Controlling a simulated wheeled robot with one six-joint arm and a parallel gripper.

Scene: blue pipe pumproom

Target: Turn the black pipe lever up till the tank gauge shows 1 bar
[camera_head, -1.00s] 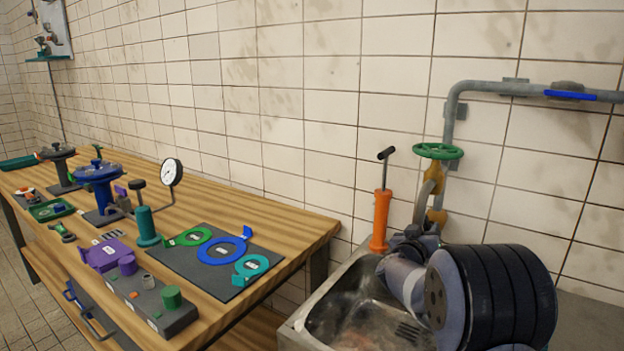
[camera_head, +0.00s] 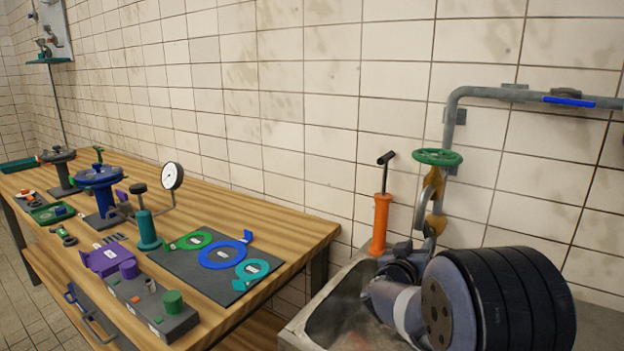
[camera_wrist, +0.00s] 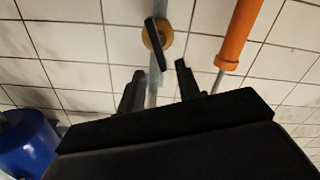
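The black pipe lever (camera_wrist: 155,44) shows in the wrist view on a round yellow-orange valve body (camera_wrist: 166,35) on a grey pipe. It slants from upper left to lower right. My gripper (camera_wrist: 159,82) is open and empty, with one black finger on each side of the pipe. The lever's lower end appears between and just beyond the fingertips; I see no contact. In the head view my arm reaches to the yellow-orange pipe fittings (camera_head: 437,224), and I cannot make out the lever there. A white dial gauge (camera_head: 172,176) stands on the bench; its reading is too small to tell.
An orange hand pump (camera_head: 381,222) stands close left of the pipe, with a green handwheel (camera_head: 438,157) above. A metal sink (camera_head: 320,318) lies below. A blue lever (camera_head: 569,101) sits on the upper pipe. A blue rounded vessel (camera_wrist: 25,143) is at lower left.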

